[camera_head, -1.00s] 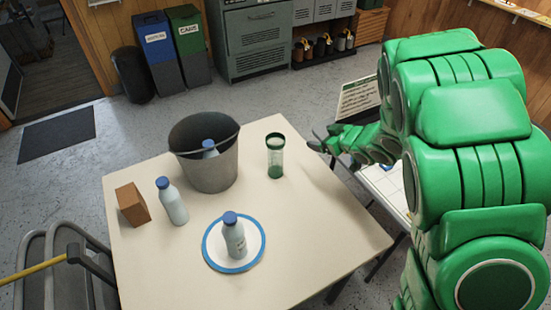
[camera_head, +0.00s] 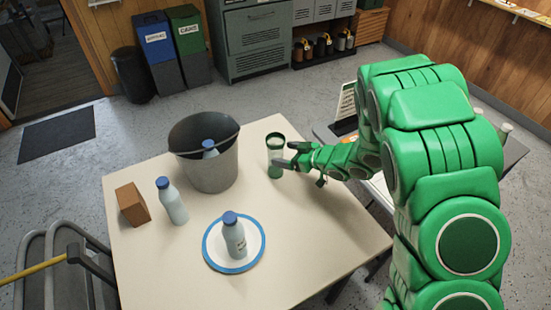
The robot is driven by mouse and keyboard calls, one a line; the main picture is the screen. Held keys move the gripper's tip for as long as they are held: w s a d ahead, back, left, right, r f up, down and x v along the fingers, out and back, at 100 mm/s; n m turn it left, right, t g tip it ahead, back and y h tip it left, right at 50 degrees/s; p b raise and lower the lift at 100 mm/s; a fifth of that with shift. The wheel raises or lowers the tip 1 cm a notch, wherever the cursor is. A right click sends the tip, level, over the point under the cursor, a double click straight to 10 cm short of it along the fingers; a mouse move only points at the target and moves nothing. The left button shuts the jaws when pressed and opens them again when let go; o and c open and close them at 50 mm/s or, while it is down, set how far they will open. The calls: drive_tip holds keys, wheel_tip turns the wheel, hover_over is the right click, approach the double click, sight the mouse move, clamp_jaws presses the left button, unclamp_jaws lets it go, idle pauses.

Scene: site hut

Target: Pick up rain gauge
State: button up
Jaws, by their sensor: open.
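The rain gauge (camera_head: 275,143) is a clear cylinder with a dark green rim and a green lower part. It stands upright on the cream table (camera_head: 310,250), near its far right edge. My gripper (camera_head: 282,162) is open at the gauge, reaching in from the right. Its fingers overlap the gauge's middle and lower part in the picture. I cannot tell whether they touch it or exactly how they sit around it.
A grey bucket (camera_head: 208,172) with a bottle inside stands left of the gauge. A blue-capped bottle (camera_head: 234,238) stands on a blue-rimmed plate (camera_head: 213,257). Another bottle (camera_head: 172,203) and a brown box (camera_head: 132,204) are at the left. The table's front right is clear.

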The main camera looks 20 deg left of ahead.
drive_tip(key=shift+x, duration=2.3)
drive_tip(key=shift+r, duration=0.15)
drive_tip(key=c, duration=1)
drive_tip(key=shift+r, duration=0.1)
drive_tip(key=shift+c, duration=0.2)
wheel_tip(320, 180, up, 10)
